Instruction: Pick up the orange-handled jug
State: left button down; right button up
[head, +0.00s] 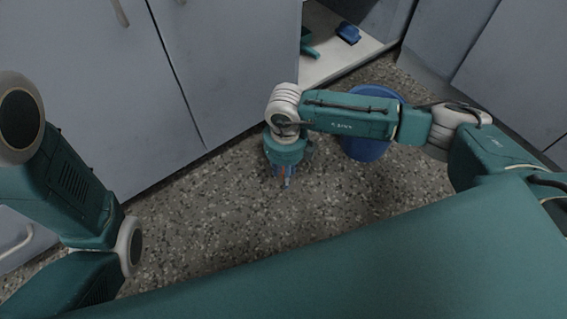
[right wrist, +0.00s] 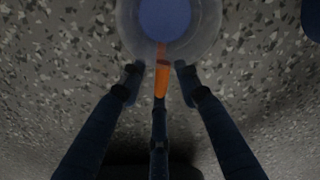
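The jug (right wrist: 133,28) is at the top of the right wrist view, with a pale translucent rim and a blue round inside. Its orange handle (right wrist: 161,82) points down toward my right gripper (right wrist: 159,78). The dark fingers are spread, with one on each side of the handle and visible gaps. A third finger lies below, in line with the handle; I cannot tell whether it touches. In the head view my right gripper (head: 284,175) points down near the floor, and the wrist hides most of the jug. My left arm shows at the left, but its gripper is out of view.
A blue bucket (head: 367,150) stands on the speckled floor (head: 220,210), partly behind my right forearm. Grey cabinets (head: 90,90) line the left and back. A low white shelf (head: 330,65) holds a blue item (head: 348,32) and a teal item (head: 308,45).

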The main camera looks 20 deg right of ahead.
jog(key=shift+r, duration=0.1)
grip_shut()
jog(key=shift+r, duration=0.1)
